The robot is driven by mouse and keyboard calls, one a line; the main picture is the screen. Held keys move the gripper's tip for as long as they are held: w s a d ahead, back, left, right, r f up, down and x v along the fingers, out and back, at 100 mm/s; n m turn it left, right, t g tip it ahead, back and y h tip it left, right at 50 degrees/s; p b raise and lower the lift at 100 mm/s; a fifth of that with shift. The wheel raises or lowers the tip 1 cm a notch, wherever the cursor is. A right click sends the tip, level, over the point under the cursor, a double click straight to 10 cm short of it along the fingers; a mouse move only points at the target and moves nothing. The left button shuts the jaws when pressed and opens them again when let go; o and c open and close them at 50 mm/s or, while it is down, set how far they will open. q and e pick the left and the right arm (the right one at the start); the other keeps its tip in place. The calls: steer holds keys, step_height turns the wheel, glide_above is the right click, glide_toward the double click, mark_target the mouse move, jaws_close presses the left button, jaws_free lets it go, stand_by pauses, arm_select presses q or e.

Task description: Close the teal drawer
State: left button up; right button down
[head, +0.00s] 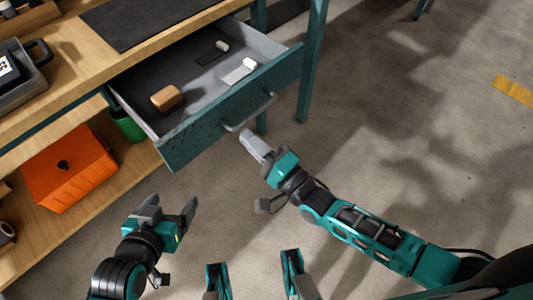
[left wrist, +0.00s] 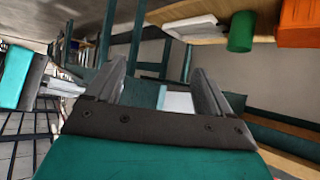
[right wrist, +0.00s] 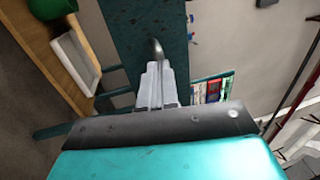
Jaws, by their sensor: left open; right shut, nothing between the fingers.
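The teal drawer (head: 200,138) hangs open from the wooden workbench, its front panel facing me, with a grey bar handle (head: 250,110) on it. Inside lie a tan block and a few small white and dark items. My right gripper (head: 246,138) is shut and empty, its tips just below the handle in the head view. In the right wrist view the shut fingers (right wrist: 156,80) point at the teal front (right wrist: 150,35), close to the handle; whether they touch cannot be told. My left gripper (head: 172,208) is open and empty, in front of and below the drawer's left end.
An orange box (head: 68,170) and a green bin (head: 127,126) stand on the lower shelf under the bench. A teal bench leg (head: 312,65) stands right of the drawer. A grey tray (head: 25,72) sits on the bench top.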

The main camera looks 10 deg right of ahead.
steer(key=shift+w+a+r, duration=0.1)
steer(key=shift+w+a, duration=0.1)
steer(key=shift+w, duration=0.1)
arm_select(q)
steer(key=shift+d, duration=0.1)
